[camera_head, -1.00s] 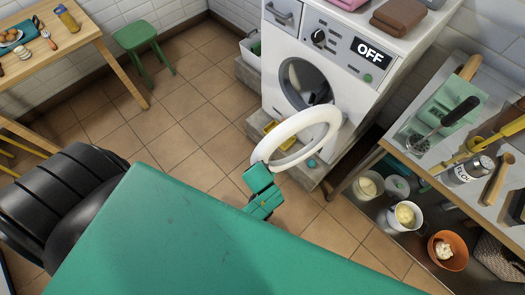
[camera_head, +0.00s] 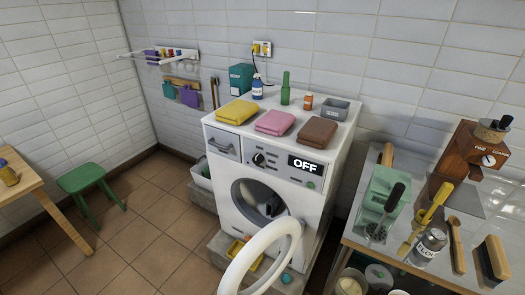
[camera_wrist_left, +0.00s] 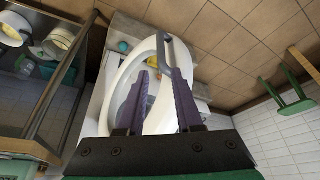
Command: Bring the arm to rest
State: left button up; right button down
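My left gripper (camera_wrist_left: 161,78) shows in the left wrist view, its two purple fingers spread apart with nothing held between them. Behind them is the white ring-shaped door (camera_wrist_left: 126,72) of the washing machine, with a grey handle (camera_wrist_left: 179,58) just beyond the right finger. I cannot tell whether a finger touches the door. In the head view the washing machine (camera_head: 228,172) stands by the back wall, its door (camera_head: 243,259) swung wide open and its display (camera_head: 305,164) reading OFF. Neither gripper shows in the head view, and my right gripper is in no view.
Folded yellow (camera_head: 238,111), pink (camera_head: 274,122) and brown (camera_head: 316,131) towels lie on the machine, with bottles behind. A crowded counter (camera_head: 350,236) stands at right. A green stool (camera_head: 82,178) and wooden table (camera_head: 52,212) are at left. Tiled floor between them is clear.

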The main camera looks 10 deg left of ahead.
pick_arm(q)
jog(key=s+f+m+g+h+b, duration=0.1)
jog(key=s+f+m+g, duration=0.3)
jog(key=f, duration=1)
jog(key=s+a+f+b, duration=0.2)
jog(key=s+a+f, duration=1.1)
jog(key=s, duration=0.3)
jog(key=shift+s+a+f+m, duration=0.15)
jog(key=shift+a+f+m, duration=0.2)
jog(key=shift+f, duration=0.55)
